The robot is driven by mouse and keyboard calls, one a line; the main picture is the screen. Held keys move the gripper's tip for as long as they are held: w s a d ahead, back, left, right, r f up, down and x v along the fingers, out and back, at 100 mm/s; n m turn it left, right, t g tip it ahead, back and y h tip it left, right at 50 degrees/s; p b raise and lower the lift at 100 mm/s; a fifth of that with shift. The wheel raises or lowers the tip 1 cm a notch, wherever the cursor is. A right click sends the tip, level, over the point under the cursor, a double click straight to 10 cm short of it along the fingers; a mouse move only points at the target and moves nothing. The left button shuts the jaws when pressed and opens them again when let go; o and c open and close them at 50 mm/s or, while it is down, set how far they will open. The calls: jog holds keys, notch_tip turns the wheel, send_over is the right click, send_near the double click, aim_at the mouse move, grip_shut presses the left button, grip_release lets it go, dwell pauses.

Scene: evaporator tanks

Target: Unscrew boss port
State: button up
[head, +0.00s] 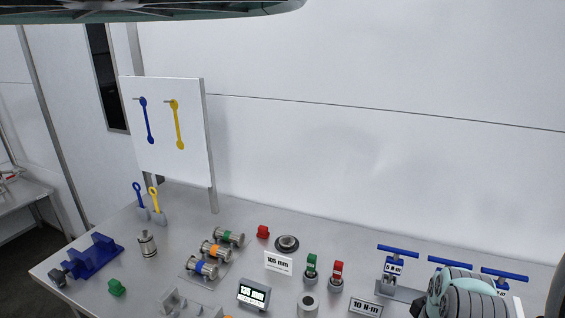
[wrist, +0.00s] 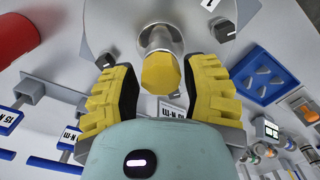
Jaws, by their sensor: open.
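The boss port (wrist: 160,72) shows in the wrist view as a yellow hexagonal head on a round metal boss (wrist: 160,38). My gripper (wrist: 162,78) is open, with one yellow finger with a dark pad on each side of the yellow head. A gap shows between the head and each pad, so the fingers do not appear to touch it. I cannot tell how deep the head sits between them. The boss port does not show in the head view.
In the head view, a grey bench (head: 215,275) holds spools (head: 208,265), a blue fixture (head: 92,257) and blue T-handled tools (head: 398,250). A white panel (head: 170,150) with two wrenches stands behind. In the wrist view, dark knobs (wrist: 222,29) surround the boss, and a red cylinder (wrist: 15,35) is at left.

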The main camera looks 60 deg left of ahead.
jog(key=m, duration=0.7)
jog(key=shift+d, duration=0.15)
jog(key=m, duration=0.3)
jog(key=shift+m, duration=0.3)
jog(key=m, duration=0.3)
jog(key=shift+d+m+b, duration=0.1)
jog(key=shift+m+b, duration=0.2)
jog(key=shift+b, duration=0.05)
jog(key=m, duration=0.4)
jog(key=shift+b, duration=0.3)
jog(key=m, duration=0.4)
jog(key=shift+b, duration=0.4)
jog(key=m+b, duration=0.1)
jog(key=m, duration=0.4)
jog(key=shift+s+f, duration=0.1)
jog(key=shift+m, duration=0.8)
